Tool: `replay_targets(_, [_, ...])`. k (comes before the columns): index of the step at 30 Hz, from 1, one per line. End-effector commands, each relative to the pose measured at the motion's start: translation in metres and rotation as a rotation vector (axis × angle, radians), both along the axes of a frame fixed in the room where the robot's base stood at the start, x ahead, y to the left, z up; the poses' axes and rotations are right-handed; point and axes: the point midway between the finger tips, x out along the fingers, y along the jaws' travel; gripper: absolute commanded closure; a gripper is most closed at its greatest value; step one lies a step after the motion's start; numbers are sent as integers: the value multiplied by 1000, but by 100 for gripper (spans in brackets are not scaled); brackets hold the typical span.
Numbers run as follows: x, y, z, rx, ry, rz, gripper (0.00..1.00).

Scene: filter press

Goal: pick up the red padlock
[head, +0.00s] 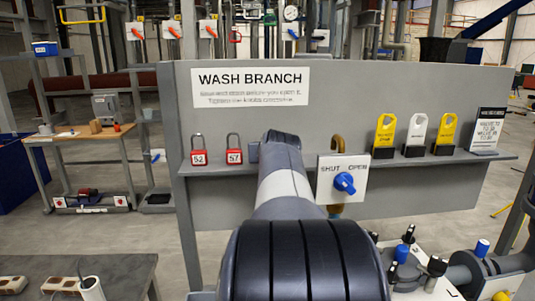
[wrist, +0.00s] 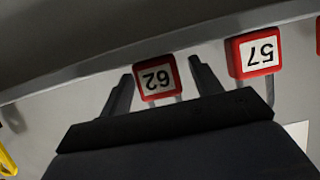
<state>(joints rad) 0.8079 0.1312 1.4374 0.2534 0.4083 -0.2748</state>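Red padlocks with white number plates sit along the grey shelf of the Wash Branch board. In the head view I see padlock 52 (head: 198,158) and padlock 57 (head: 234,156), both with shackles up. Padlock 62 (wrist: 158,79) shows in the wrist view, upside down, and is hidden behind my arm in the head view. My gripper (wrist: 160,70) is open, with one finger on each side of padlock 62 and visible gaps. I cannot tell how deep the padlock sits between the fingers. Padlock 57 (wrist: 255,54) is just outside the finger on the right.
A Shut/Open plate with a blue knob (head: 344,183) is right of my arm. Pipework with valves (head: 410,265) is at lower right, a bench (head: 110,270) at lower left.

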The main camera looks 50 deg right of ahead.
Motion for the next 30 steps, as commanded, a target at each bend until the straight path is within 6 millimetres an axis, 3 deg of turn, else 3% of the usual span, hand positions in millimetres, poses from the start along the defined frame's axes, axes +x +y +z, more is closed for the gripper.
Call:
replay_targets(17, [0, 0, 0, -1, -1, 0, 86])
replay_targets(25, [0, 0, 2, -1, -1, 0, 86])
replay_targets(30, [0, 0, 13, -3, -3, 1, 86])
